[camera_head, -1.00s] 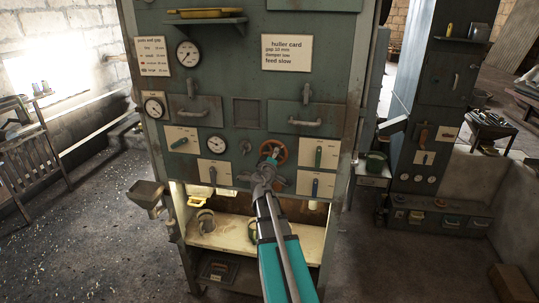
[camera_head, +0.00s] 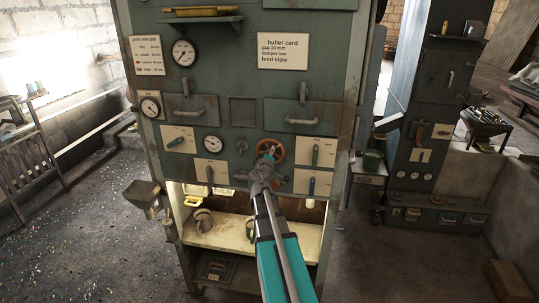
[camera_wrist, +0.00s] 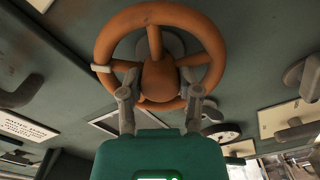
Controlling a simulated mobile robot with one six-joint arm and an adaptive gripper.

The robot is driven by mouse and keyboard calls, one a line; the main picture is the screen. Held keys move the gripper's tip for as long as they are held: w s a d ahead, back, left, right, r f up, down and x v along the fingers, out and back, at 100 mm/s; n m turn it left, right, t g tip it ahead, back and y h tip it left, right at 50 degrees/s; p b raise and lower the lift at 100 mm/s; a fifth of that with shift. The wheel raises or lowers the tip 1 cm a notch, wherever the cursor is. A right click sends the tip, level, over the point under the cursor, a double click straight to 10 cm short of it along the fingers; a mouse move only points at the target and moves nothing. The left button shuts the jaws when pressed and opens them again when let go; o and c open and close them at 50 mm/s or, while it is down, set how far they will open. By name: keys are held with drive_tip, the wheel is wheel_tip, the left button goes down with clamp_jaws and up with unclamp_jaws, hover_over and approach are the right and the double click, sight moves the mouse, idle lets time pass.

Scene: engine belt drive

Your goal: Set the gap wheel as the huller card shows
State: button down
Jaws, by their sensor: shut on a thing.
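The orange gap wheel (camera_head: 271,150) is on the green machine front, at the end of my arm. In the wrist view the gap wheel (camera_wrist: 159,20) shows its rim, spokes and round hub, with a pale mark on the left of the rim. My gripper (camera_head: 266,160) is at the wheel. In the wrist view my gripper (camera_wrist: 160,97) has a finger on each side of the hub, shut on the wheel. The huller card (camera_head: 283,51) reads gap 10 mm, damper low, feed slow. The gap scale around the wheel is not readable.
A posts and gap card (camera_head: 147,55) hangs upper left. Dials (camera_head: 184,53) and lever plates (camera_head: 178,139) surround the wheel on the panel. Drawer handles (camera_head: 301,121) stick out above it. A lit shelf (camera_head: 222,229) lies below. A second green machine (camera_head: 430,90) stands at right.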

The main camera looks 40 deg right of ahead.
drive_tip(key=shift+n, duration=0.3)
drive_tip(key=n, duration=0.4)
drive_tip(key=shift+n, duration=2.2)
drive_tip(key=c, duration=0.6)
unclamp_jaws()
drive_tip(key=shift+s+a, duration=0.1)
drive_tip(key=v, duration=1.1)
drive_tip(key=shift+s+a, duration=0.3)
